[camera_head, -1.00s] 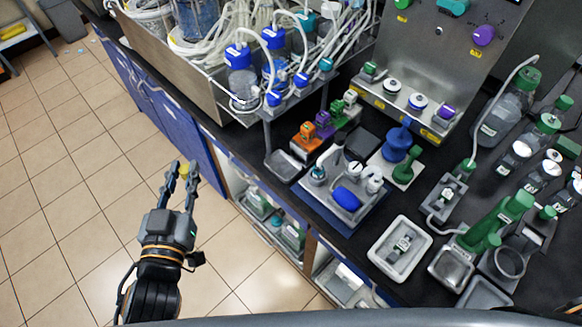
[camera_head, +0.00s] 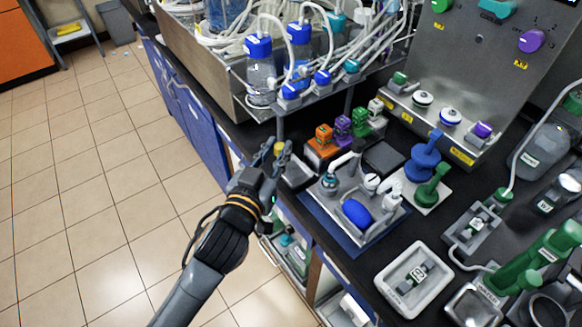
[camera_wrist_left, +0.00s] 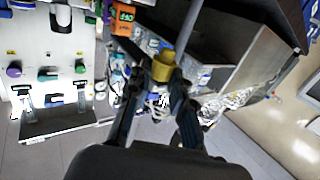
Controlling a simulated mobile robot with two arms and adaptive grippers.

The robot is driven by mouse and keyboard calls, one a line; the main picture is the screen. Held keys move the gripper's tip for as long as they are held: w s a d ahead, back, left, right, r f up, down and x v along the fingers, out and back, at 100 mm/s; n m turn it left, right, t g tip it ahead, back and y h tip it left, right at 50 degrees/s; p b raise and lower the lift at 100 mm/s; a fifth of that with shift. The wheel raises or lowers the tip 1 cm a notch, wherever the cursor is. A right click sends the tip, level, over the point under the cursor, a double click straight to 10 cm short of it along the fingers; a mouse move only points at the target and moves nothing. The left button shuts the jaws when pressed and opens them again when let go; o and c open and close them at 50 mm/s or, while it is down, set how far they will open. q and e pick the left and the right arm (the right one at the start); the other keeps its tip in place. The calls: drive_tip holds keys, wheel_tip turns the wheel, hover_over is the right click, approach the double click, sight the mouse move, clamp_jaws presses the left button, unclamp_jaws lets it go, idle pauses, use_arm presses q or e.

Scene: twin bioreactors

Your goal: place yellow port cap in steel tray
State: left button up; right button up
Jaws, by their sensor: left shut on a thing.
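My left gripper (camera_head: 278,150) is shut on the yellow port cap (camera_head: 279,147), which is small and sits between the fingertips. The cap also shows between the fingers in the left wrist view (camera_wrist_left: 163,67). In the head view, the gripper is at the bench's front edge, over or just in front of a small steel tray (camera_head: 300,174). The fingers hide part of this tray, and I cannot tell the height of the cap above it. My right gripper is not in view.
Orange, purple and green blocks (camera_head: 343,128) stand right of the small tray. A blue mat (camera_head: 331,232) carries a tray with bottles and a blue item. A bottle rack with tubing (camera_head: 262,85) stands behind. A white tray (camera_head: 440,262) lies right. Floor in front is clear.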

use_arm(q)
hover_over(291, 178)
wheel_tip(291, 178, down, 5)
drive_tip(key=shift+f+b, duration=0.2)
drive_tip(key=shift+b, duration=0.1)
wheel_tip(291, 178, down, 2)
drive_tip(key=shift+f, duration=0.5)
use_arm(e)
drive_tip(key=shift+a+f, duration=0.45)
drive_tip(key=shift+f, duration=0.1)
use_arm(q)
drive_tip(key=shift+f, duration=0.2)
drive_tip(key=o, duration=0.9)
drive_tip(key=shift+c, duration=0.2)
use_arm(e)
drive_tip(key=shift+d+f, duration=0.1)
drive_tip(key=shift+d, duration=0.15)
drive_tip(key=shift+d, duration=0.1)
use_arm(q)
drive_tip(key=shift+r, duration=0.1)
